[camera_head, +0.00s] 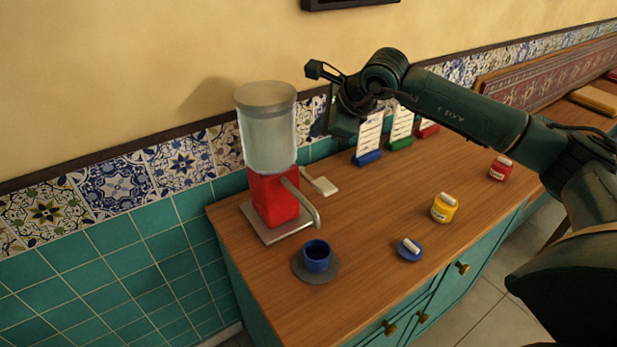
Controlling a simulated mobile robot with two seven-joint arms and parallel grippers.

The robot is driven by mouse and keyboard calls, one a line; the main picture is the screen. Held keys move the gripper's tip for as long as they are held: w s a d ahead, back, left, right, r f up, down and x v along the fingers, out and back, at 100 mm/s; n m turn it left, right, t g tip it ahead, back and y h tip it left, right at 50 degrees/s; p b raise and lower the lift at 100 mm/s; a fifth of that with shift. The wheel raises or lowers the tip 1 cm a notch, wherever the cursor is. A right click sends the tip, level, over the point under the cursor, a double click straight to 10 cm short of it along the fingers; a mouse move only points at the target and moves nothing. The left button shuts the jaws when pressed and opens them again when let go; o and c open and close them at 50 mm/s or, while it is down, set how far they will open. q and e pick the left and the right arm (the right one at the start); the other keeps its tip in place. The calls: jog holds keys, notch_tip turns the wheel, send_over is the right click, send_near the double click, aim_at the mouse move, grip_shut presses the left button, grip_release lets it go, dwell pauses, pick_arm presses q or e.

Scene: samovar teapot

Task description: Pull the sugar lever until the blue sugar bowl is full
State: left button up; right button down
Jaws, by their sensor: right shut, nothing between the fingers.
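The sugar dispenser has a red base (275,197) and a clear, cloudy tank (268,142) with a grey lid. A pale flat lever (322,183) sticks out at its right side, and a curved grey spout (309,207) points down at the front. The blue sugar bowl (317,257) stands upright and uncovered on a dark round plate (301,273), just in front of the spout. Its inside looks dark, and I cannot make out any contents. My right gripper (338,127) is shut and empty, above and behind the lever and apart from it. My left gripper is not in view.
A blue lid (409,251) with a white handle lies right of the bowl. A yellow jar (444,208) and a red jar (500,168) stand further right. Cards in blue (367,158), green and red holders stand near the tiled wall. The wooden counter's (375,225) middle is clear.

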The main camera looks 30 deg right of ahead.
aim_at(321, 179)
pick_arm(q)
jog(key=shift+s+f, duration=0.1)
pick_arm(e)
jog(key=shift+f, duration=0.1)
jog(key=f+b, duration=0.1)
jog(key=f, duration=0.1)
jog(key=f+b, duration=0.2)
jog(key=f, duration=0.1)
jog(key=f+b, duration=0.2)
jog(key=f, duration=0.1)
jog(key=shift+s+d, duration=0.1)
jog(key=shift+s, duration=0.2)
jog(key=shift+f+b, duration=0.3)
jog(key=shift+f, duration=0.05)
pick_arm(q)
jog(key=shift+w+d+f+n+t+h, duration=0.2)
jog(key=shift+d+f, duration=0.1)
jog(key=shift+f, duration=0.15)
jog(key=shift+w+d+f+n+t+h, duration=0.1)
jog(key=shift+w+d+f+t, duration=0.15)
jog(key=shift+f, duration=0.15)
pick_arm(e)
jog(key=shift+r, duration=0.1)
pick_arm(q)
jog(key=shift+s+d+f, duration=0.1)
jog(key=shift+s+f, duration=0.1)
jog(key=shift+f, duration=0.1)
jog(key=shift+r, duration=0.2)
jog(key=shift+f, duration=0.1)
